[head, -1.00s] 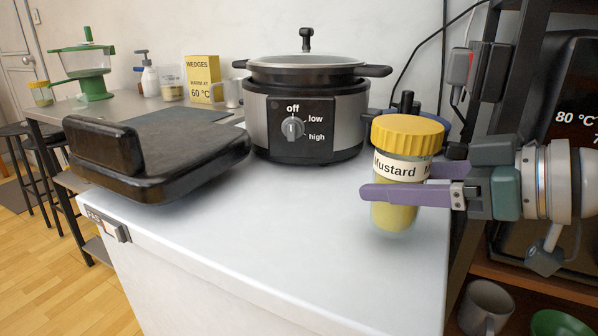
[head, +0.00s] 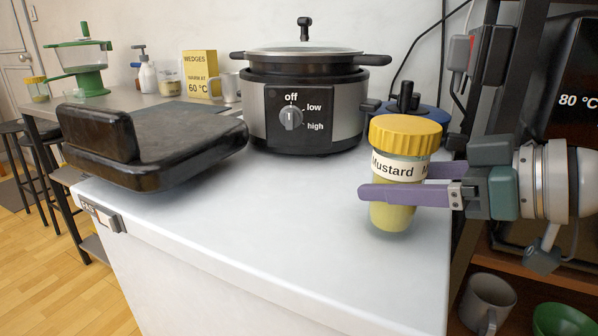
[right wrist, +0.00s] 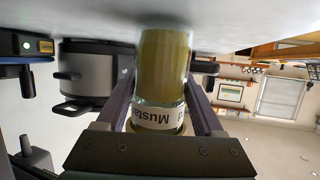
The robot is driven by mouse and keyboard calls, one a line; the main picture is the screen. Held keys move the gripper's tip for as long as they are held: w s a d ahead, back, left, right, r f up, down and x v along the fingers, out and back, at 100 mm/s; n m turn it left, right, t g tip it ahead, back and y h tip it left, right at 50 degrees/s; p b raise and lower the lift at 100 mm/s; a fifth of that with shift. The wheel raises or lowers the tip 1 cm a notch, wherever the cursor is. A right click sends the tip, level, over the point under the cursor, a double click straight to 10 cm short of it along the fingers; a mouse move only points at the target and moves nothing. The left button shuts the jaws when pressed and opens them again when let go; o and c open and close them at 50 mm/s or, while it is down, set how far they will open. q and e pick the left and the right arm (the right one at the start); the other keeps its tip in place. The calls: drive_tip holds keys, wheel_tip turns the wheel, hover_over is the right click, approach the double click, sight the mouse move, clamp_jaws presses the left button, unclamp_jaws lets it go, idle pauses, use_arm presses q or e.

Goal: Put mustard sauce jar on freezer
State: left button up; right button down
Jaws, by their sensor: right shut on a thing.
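The mustard jar (head: 397,212), glass with a yellow lid and a "Mustard" label, is upright at the right side of the white freezer top (head: 270,225). My right gripper (head: 405,193) comes in from the right and is shut around the jar below its label. The right wrist view also shows the jar (right wrist: 162,65) between the fingers. The jar's base is over or on the freezer top; I cannot tell for sure whether it touches. My left gripper is not in view.
A slow cooker (head: 304,100) stands at the back of the freezer, and a black grill (head: 150,145) at the left. A blue lidded pot (head: 425,113) is behind the jar. A shelf with a grey mug (head: 487,300) is at the right. The front middle of the freezer top is clear.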

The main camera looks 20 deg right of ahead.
drive_tip(key=shift+f+b, duration=0.25)
drive_tip(key=shift+b, duration=0.05)
drive_tip(key=shift+c, duration=1)
unclamp_jaws()
drive_tip(key=shift+o, duration=1)
drive_tip(key=shift+s, duration=0.1)
drive_tip(key=b+v, duration=0.1)
drive_tip(key=v, duration=0.9)
drive_tip(key=shift+c, duration=0.4)
